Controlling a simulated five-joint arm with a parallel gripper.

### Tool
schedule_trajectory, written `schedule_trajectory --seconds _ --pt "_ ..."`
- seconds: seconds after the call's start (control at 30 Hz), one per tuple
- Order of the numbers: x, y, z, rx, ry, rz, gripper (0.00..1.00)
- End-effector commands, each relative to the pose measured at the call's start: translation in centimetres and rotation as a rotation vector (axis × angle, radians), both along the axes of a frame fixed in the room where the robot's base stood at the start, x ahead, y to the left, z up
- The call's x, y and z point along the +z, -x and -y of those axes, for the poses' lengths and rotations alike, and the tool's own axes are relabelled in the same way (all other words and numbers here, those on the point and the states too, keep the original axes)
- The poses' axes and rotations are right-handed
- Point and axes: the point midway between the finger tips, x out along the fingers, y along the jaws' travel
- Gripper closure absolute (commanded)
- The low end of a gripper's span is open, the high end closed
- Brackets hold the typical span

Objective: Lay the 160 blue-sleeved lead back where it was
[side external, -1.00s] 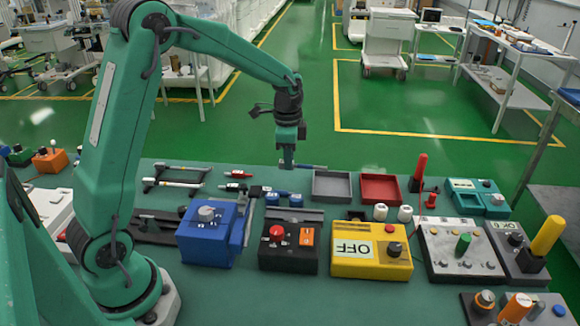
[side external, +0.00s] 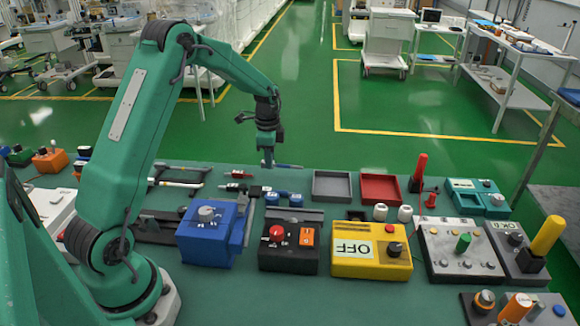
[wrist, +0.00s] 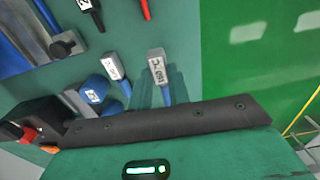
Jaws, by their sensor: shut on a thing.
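My gripper (side external: 267,163) is shut on the 160 blue-sleeved lead (side external: 288,166) above the far edge of the green table. In the wrist view the lead's grey end (wrist: 157,66), tagged 160, sticks out past the fingers, with a blue part (wrist: 166,95) showing between them. Another lead with a grey tagged end (wrist: 114,66) and a blue sleeve lies beside it in that view. A red lead (side external: 240,174) lies on the table left of my gripper.
A black-and-white rack (side external: 182,183) lies farther left. Blue blocks (side external: 272,199) sit in front of my gripper. A grey tray (side external: 332,186) and a red tray (side external: 381,188) stand to the right. A blue box (side external: 208,240) and a yellow box (side external: 370,262) stand nearer the front.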

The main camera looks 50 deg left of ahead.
Motion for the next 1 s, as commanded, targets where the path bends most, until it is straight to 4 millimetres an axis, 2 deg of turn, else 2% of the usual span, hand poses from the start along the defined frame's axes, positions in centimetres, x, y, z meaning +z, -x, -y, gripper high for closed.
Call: schedule_trajectory --seconds 0.17,0.5,0.97,1.0 --pt "-0.3 0.0 0.0 0.000 0.001 -0.001 0.97" --pt "-3.7 0.0 0.1 0.000 0.000 -0.001 0.97" --pt "-4.3 0.0 0.1 0.000 0.001 -0.001 0.97" --pt "-4.2 0.0 0.1 0.000 0.000 0.000 0.76"
